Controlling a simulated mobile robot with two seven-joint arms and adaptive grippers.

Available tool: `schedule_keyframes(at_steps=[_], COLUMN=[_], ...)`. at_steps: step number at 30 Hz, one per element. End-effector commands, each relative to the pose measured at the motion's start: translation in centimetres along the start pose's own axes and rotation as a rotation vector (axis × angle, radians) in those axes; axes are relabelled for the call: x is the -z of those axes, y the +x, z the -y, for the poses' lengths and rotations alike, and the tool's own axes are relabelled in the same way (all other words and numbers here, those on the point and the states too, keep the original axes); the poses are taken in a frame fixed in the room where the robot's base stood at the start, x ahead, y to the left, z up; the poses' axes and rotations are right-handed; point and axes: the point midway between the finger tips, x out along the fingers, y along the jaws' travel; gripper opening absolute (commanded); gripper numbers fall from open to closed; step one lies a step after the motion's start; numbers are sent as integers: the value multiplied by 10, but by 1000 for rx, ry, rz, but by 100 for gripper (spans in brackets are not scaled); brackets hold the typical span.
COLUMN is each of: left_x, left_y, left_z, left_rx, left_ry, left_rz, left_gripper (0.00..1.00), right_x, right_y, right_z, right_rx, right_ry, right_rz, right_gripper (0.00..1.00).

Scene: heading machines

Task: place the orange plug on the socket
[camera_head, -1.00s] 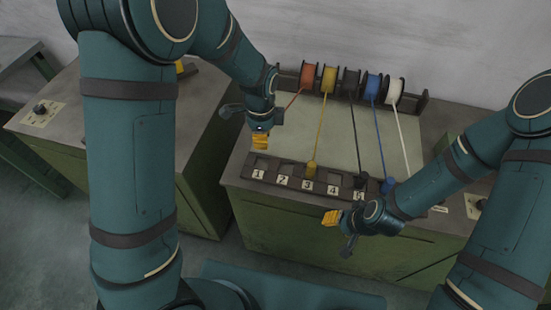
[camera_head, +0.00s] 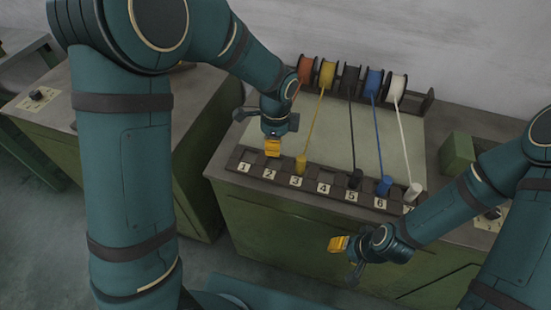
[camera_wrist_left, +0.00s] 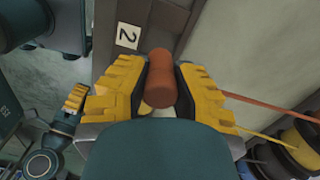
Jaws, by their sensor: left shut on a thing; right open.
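The orange plug (camera_wrist_left: 160,80) is between the yellow fingers of my left gripper (camera_wrist_left: 160,88), which is shut on it, in the left wrist view. Its orange cord (camera_wrist_left: 265,104) runs off to the right. In the head view my left gripper (camera_head: 272,148) is over the socket strip (camera_head: 310,183), by the numbers 2 and 3, and the plug is hidden there. The number 2 label (camera_wrist_left: 128,36) shows just beyond the plug in the wrist view. I cannot tell whether the plug touches the strip. My right gripper (camera_head: 338,244) is open and empty in front of the bench.
Yellow (camera_head: 301,164), black (camera_head: 355,179), blue (camera_head: 384,186) and white (camera_head: 413,192) plugs stand along the strip, with cords to spools behind. The orange spool (camera_head: 305,70) is leftmost. A green block (camera_head: 457,154) sits at the right. The pale board (camera_head: 335,130) is mostly clear.

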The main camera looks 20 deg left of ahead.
Motion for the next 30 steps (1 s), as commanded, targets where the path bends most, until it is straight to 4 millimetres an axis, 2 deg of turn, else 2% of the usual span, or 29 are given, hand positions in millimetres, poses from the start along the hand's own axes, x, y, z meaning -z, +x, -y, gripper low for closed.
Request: schedule_keyframes(at_steps=[1, 8, 14, 26, 27, 28, 30], left_x=[0, 1, 2, 2, 2, 2, 2], left_y=[7, 24, 49, 54, 53, 53, 53], left_z=[0, 0, -1, 0, 0, 0, 0], left_rx=[-1, -2, -1, 0, 0, 0, 0], left_ry=[1, 1, 1, 1, 1, 0, 1], left_rz=[0, 0, 1, -1, -1, -1, -1], left_gripper=[0, 0, 0, 0, 39, 47, 47], right_x=[0, 1, 2, 2, 2, 2, 2], right_y=[2, 6, 11, 14, 13, 13, 12], right_z=[-1, -2, -4, -5, -5, -5, -5], right_rx=[0, 0, 0, 0, 0, 0, 0], right_ry=[0, 0, 0, -1, -1, 0, 0], right_rz=[0, -3, -6, -7, -7, -7, -7], right_gripper=[47, 47, 47, 47, 47, 47, 47])
